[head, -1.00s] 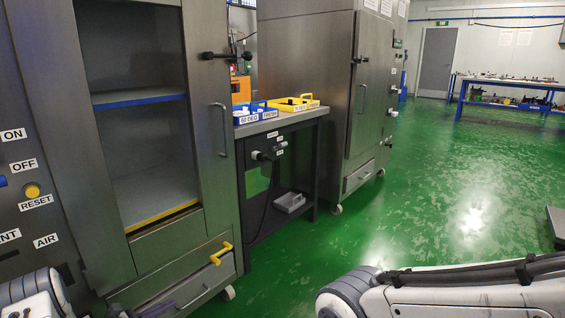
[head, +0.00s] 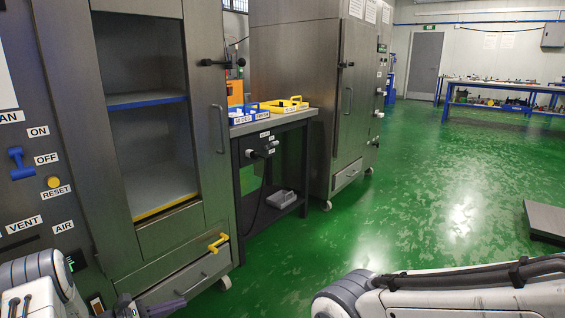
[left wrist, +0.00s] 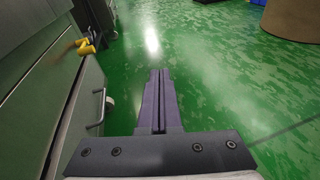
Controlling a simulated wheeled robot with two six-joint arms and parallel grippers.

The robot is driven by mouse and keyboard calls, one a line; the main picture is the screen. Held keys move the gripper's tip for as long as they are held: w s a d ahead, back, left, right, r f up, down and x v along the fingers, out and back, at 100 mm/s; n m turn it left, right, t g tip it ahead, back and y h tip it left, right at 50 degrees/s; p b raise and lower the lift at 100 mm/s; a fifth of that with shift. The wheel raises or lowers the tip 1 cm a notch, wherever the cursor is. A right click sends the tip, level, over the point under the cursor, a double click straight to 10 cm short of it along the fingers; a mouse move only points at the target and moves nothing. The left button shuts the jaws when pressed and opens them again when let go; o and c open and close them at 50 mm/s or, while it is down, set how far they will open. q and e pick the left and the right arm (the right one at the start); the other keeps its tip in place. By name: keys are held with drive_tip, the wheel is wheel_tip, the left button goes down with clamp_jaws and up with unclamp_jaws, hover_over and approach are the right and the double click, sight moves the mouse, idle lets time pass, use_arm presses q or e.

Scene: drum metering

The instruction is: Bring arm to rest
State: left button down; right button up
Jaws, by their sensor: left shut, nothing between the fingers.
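My left gripper (head: 172,305) shows at the bottom left of the head view, in front of the steel cabinet's lower drawer. In the left wrist view its two purple fingers (left wrist: 160,85) lie together, shut and empty, over the green floor. The cabinet drawer's handle (left wrist: 102,108) is to the left of the fingers, apart from them. My right arm (head: 440,290) crosses the bottom right of the head view. Its gripper is out of the picture.
The steel cabinet (head: 170,237) with a yellow handle (head: 218,243) stands close at left. Beyond it are a bench with blue (head: 243,117) and yellow trays (head: 285,106) and a second cabinet (head: 290,90). Green floor (head: 420,190) is clear at centre right.

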use_arm(q)
drive_tip(key=s+d+r+m+g+y+p, duration=0.1)
drive_tip(key=s+d+r+m+g, duration=0.35)
drive_tip(key=d, duration=0.35)
drive_tip(key=s+d+r+m+g+y+p, duration=0.1)
drive_tip(key=s+d+r+m+g, duration=0.4)
drive_tip(key=d, duration=0.3)
drive_tip(key=s+d+r+m+g+p, duration=0.1)
drive_tip(key=s+d+r+m+g, duration=0.3)
drive_tip(key=d+r, duration=0.4)
drive_tip(key=s+d+r+m+t+y+p, duration=0.15)
drive_tip(key=s+r+m+y, duration=0.35)
drive_tip(key=s+m, duration=0.55)
drive_tip(key=s+r+m+t+y+p, duration=0.3)
drive_tip(key=s+r+m+y, duration=0.1)
drive_tip(key=s+m, duration=0.6)
wheel_tip(320, 180, up, 38)
drive_tip(key=n+p, duration=0.1)
drive_tip(key=p, duration=3.6)
drive_tip(key=shift+s+f+n+g+p, duration=0.2)
drive_tip(key=shift+n+g+p, duration=0.1)
drive_tip(key=shift+n+p, duration=0.1)
